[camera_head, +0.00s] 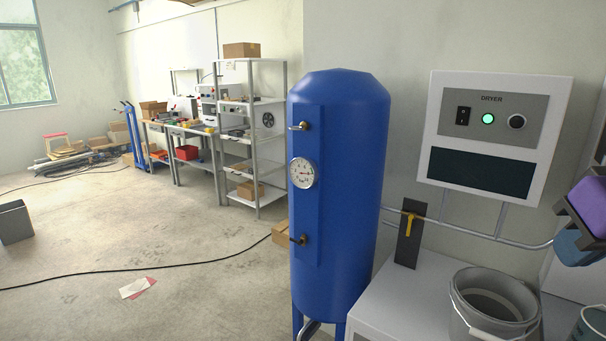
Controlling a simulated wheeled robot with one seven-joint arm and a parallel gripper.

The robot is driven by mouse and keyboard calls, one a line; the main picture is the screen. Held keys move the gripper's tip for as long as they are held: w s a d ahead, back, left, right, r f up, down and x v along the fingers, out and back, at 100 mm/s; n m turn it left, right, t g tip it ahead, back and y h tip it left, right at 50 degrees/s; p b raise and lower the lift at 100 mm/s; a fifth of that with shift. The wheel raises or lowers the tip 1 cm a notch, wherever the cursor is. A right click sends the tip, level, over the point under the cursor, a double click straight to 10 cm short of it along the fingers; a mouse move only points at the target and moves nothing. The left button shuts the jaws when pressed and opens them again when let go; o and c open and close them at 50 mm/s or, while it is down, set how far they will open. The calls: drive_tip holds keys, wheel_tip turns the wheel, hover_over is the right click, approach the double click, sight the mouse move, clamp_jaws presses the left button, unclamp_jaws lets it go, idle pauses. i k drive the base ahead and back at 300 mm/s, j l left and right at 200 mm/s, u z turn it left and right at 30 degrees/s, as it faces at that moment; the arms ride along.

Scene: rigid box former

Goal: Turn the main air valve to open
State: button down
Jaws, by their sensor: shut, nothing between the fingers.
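A small valve with a yellow lever (409,224) sits on a thin grey pipe (480,233), in front of an upright dark plate (405,252). The lever points roughly down, across the line of the pipe. A tall blue tank (350,190) stands to its left. My gripper is not seen in this view, and nothing is touching the yellow lever.
A white panel labelled DRYER (490,117) with a lit green light hangs above right. A grey bucket (465,320) stands on the white surface (385,310) in front of the valve. A black cable (150,268) crosses the floor. Shelves (285,100) and benches stand behind.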

sight(411, 217)
drive_tip(key=i+j+z, duration=0.45)
drive_tip(key=j, duration=0.2)
drive_tip(key=i+j+z, duration=0.25)
drive_tip(key=j, duration=0.15)
drive_tip(key=k+j, duration=0.1)
drive_tip(key=j, duration=0.3)
drive_tip(key=k+j, duration=0.15)
drive_tip(key=j, duration=0.25)
drive_tip(key=k+j, duration=0.1)
drive_tip(key=j, duration=0.3)
